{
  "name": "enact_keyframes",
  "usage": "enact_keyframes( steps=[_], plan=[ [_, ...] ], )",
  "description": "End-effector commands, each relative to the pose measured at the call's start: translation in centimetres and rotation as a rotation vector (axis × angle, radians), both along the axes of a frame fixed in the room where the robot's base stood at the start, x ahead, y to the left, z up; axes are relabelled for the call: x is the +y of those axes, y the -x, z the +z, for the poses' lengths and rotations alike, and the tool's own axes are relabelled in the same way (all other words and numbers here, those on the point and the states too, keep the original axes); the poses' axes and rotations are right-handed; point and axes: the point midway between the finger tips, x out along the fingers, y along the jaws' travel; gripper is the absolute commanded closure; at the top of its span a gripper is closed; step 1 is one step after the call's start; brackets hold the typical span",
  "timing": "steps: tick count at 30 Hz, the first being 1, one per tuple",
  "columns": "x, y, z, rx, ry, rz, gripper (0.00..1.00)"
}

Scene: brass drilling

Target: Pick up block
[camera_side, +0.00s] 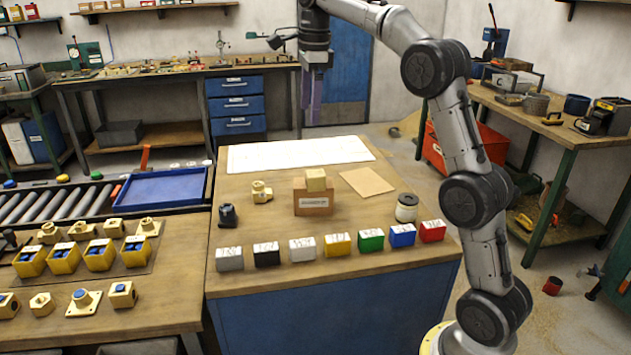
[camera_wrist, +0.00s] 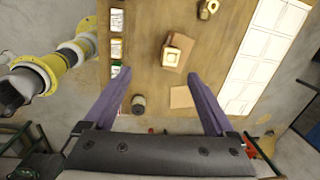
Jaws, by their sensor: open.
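A tan block (camera_side: 316,180) sits on top of a brown labelled box (camera_side: 313,201) near the middle of the bench. In the wrist view the block (camera_wrist: 172,56) shows from above, with a paler square on its upper face. My gripper (camera_side: 311,103) points down, high above the far part of the bench, well clear of the block. In the wrist view its two purple fingers (camera_wrist: 160,75) are spread apart with nothing between them. The block lies beyond the fingertips in that picture.
A row of coloured blocks (camera_side: 302,249) lines the bench front. A round jar (camera_side: 406,207), a flat tan sheet (camera_side: 367,182), a brass fitting (camera_side: 261,192) and a black piece (camera_side: 228,215) lie around the box. A white panel (camera_side: 298,153) covers the back.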

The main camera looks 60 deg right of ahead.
Motion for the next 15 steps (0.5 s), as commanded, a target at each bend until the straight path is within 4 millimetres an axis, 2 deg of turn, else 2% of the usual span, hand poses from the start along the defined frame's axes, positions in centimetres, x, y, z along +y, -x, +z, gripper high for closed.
enact_keyframes(
  steps=[1, 3, 6, 11, 15],
  plan=[
    [-1.5, -1.1, -1.5, 0.018, -0.006, -0.019, 0.1],
    [-2.9, -2.0, -3.3, 0.038, -0.014, -0.039, 0.1],
    [-4.4, -2.5, -5.7, 0.075, -0.03, -0.06, 0.1],
    [-5.4, -2.3, -7.6, 0.105, -0.042, -0.079, 0.1],
    [-5.4, -2.2, -9.5, 0.105, -0.043, -0.079, 0.1]
  ],
)
